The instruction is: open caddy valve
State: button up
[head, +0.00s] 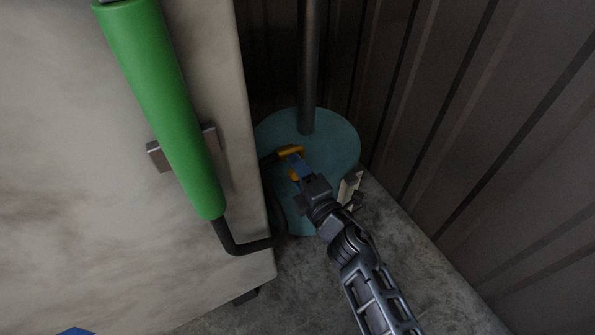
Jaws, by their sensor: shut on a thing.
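The caddy (335,135) is a teal round drum in the corner, with a dark upright pole (309,70) rising from its top. A small yellow-orange piece (290,152), seemingly the caddy valve's handle, shows at the left part of the drum. My gripper (296,164) reaches in from the lower right and is shut on the valve. A short blue strip and a second small yellow bit show at the fingertips. The parts are too small and dark to tell the valve's exact angle. My wrist hides part of the drum behind it.
A large pale cabinet-like block (90,190) fills the left, close beside the caddy. A green sleeve (165,110) on a bent dark bar (248,247) stands in front of it. A dark ribbed wall (470,130) closes the right. Bare grey floor (400,225) lies between.

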jog(key=shift+s+a, duration=0.1)
jog(key=o, duration=1)
jog(key=p+v, duration=0.3)
jog(key=v, duration=0.4)
jog(key=shift+s+d+p, duration=0.25)
jog(key=shift+s+p, duration=0.05)
jog(key=shift+p, duration=0.1)
